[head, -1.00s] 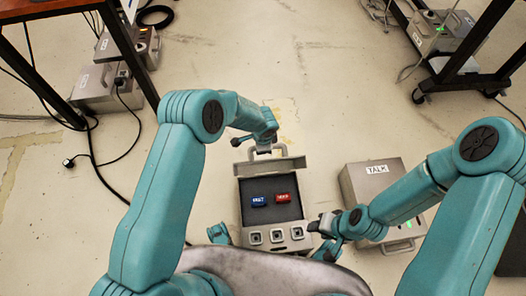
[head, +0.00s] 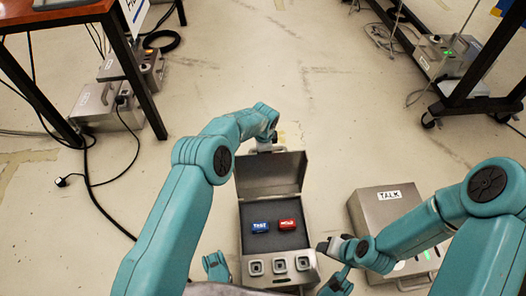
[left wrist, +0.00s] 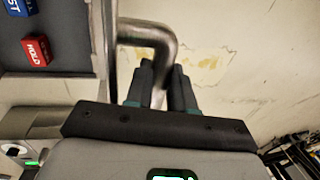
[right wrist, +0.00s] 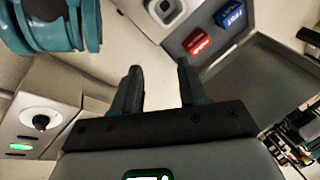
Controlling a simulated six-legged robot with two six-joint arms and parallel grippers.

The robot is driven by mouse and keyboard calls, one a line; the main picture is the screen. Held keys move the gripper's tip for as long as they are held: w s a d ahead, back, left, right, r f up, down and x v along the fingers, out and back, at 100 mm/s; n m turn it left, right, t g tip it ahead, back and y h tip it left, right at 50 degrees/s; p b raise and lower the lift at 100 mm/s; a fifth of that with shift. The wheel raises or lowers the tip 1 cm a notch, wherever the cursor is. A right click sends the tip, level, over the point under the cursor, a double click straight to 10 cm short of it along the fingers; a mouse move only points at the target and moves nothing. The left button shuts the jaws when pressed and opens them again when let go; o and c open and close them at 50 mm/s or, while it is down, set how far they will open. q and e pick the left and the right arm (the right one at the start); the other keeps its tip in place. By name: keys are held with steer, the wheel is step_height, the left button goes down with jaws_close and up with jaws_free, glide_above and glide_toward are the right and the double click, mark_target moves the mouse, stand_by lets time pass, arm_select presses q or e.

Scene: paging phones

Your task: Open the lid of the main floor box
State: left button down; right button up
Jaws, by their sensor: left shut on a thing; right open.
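The main floor box (head: 256,232) stands on the floor in front of me, its lid (head: 271,177) raised and tilted back. Inside lie a blue block (head: 260,227) and a red block (head: 287,224); three square buttons or sockets line its front. My left gripper (left wrist: 162,90) is shut on the metal lid handle (left wrist: 150,35) at the lid's far edge. The red block (left wrist: 36,49) also shows in the left wrist view. My right gripper (right wrist: 157,80) is open and empty, beside the box's front right corner.
A grey box labelled TALK (head: 386,209) stands close to the right of the floor box. A desk (head: 60,15) with grey boxes and cables is at the upper left. A dark wheeled rack (head: 475,75) is at the upper right. The floor beyond the lid is clear.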

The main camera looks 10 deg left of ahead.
arm_select(q)
steer(key=shift+w+a, duration=0.1)
steer(key=shift+a, duration=0.05)
steer(key=c, duration=1)
jaws_free()
steer(key=shift+o, duration=0.2)
steer(key=s+r+p, duration=0.3)
steer(key=r+p, duration=0.4)
steer(key=r, duration=0.9)
steer(key=shift+d, duration=0.45)
arm_select(e)
steer(key=s+a+r+g, duration=0.1)
steer(key=s+r+g, duration=0.1)
steer(key=s+r, duration=0.2)
step_height(320, 180, up, 3)
steer(key=shift+s+f, duration=0.1)
steer(key=shift+s, duration=0.3)
